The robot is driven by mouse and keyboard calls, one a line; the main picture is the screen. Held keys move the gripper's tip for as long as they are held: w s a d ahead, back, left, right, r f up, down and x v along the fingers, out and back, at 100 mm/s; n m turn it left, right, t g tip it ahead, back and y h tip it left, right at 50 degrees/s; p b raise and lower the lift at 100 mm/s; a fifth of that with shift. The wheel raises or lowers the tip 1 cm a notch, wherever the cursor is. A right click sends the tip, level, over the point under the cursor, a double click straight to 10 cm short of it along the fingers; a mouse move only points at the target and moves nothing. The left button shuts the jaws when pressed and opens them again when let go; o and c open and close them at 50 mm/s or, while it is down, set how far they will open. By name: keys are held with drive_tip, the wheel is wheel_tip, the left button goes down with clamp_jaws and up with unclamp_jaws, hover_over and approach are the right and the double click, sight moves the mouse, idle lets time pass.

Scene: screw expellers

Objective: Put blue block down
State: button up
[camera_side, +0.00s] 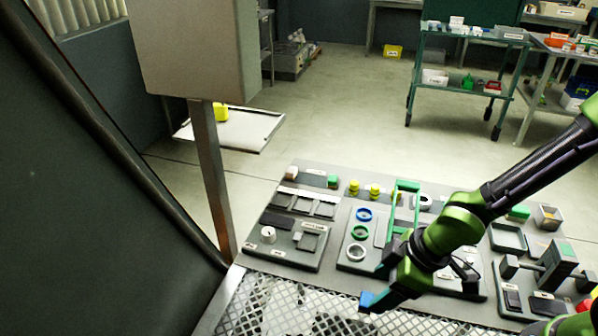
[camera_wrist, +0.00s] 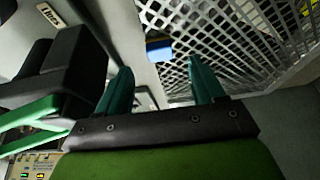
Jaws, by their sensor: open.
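The blue block (camera_wrist: 159,50) lies in the wrist view between and slightly beyond my two fingertips, at the border of a pale strip and the metal grating. Gaps show between it and both fingers. In the side view a blue piece (camera_side: 367,299) shows at the end of my gripper (camera_side: 380,297), low over the near edge of the board and the grating. In the wrist view my gripper (camera_wrist: 159,68) is open, with its two teal fingers spread. Whether the block rests fully on the surface is hard to tell.
A metal grating (camera_side: 290,305) runs along the front. Behind it are dark boards with rings (camera_side: 360,232), yellow cylinders (camera_side: 375,190) and trays (camera_side: 508,238). A post with a grey box (camera_side: 195,45) stands at the left.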

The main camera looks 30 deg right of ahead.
sight(367, 299)
drive_tip(key=shift+x, duration=1.7)
drive_tip(key=shift+w+a+f, duration=0.15)
drive_tip(key=shift+f, duration=0.55)
drive_tip(key=shift+c, duration=0.3)
drive_tip(key=c, duration=1.2)
drive_tip(key=shift+r, duration=0.15)
